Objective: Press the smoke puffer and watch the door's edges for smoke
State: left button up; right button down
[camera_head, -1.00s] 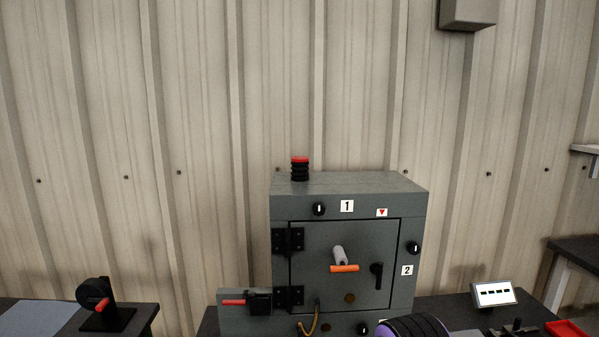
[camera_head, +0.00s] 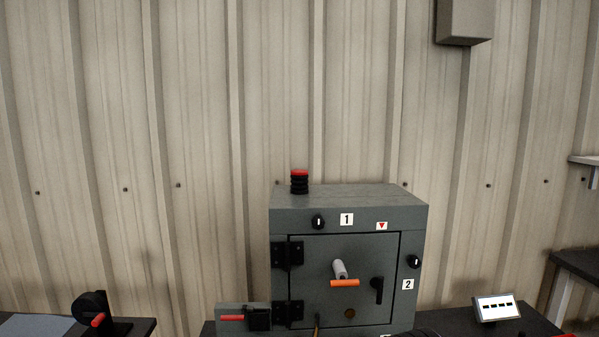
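A grey metal enclosure (camera_head: 412,217) stands on a dark bench against the corrugated wall. Its front door (camera_head: 320,255) looks shut in its frame, with black hinges at left and a black handle (camera_head: 377,289) at right. A light grey cylinder with an orange bar (camera_head: 345,283) is at the middle of the door. A black ribbed piece with a red top (camera_head: 300,181) stands on the enclosure's roof; it may be the smoke puffer, but I cannot tell. No smoke shows along the door's edges. Neither of my grippers is in view.
A black knob labelled 1 (camera_head: 318,222) and another labelled 2 (camera_head: 415,262) sit on the enclosure. A black device (camera_head: 92,310) stands on the left bench. A small white display (camera_head: 497,308) is at right.

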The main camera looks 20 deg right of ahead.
aim_at(299, 172)
jog(key=u, duration=1.85)
jog(key=k, duration=0.8)
jog(key=z, duration=1.4)
jog(key=i, duration=0.5)
jog(key=z, duration=0.05)
